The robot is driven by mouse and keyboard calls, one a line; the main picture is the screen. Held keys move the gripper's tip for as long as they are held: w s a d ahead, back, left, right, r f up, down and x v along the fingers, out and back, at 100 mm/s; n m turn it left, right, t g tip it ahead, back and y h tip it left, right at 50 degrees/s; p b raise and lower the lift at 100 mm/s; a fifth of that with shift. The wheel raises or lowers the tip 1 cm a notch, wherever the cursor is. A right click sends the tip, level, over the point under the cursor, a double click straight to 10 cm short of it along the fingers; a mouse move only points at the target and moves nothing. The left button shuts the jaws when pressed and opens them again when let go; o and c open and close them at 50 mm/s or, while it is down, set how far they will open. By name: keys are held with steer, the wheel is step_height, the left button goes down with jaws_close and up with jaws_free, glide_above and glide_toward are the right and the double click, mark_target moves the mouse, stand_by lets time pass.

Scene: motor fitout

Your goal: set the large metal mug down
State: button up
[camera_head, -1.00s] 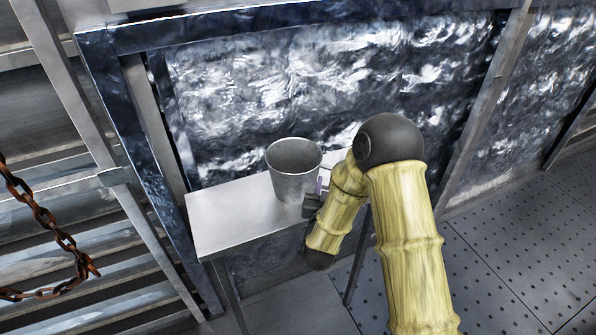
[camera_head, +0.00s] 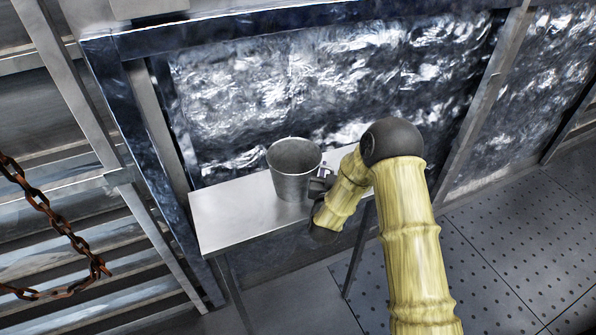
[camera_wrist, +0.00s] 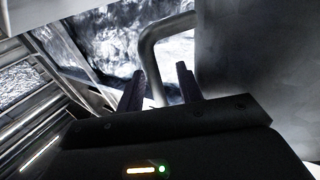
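The large metal mug (camera_head: 291,180) is a grey, bucket-shaped vessel. It stands upright on the small light metal table (camera_head: 228,218), near its back right part. In the wrist view the mug's wall (camera_wrist: 256,60) fills the right side, and its bent handle (camera_wrist: 152,52) shows ahead of the fingers. My gripper (camera_wrist: 160,85) is at the mug's right side in the head view. Its two fingers are apart, one on each side of the handle's lower part, with a visible gap beside the right finger. The mug's underside is hidden.
A crinkled metallic wall panel (camera_head: 330,85) in a dark frame stands close behind the table. A rusty chain (camera_head: 55,222) hangs at the far left, before slatted metal. The table's left part is bare. Perforated floor plates (camera_head: 500,255) lie open at the right.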

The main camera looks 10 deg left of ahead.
stand_by(0.5)
jaws_close()
steer(key=shift+r, duration=0.15)
step_height(320, 180, up, 10)
steer(key=b, duration=0.3)
stand_by(0.4)
stand_by(0.4)
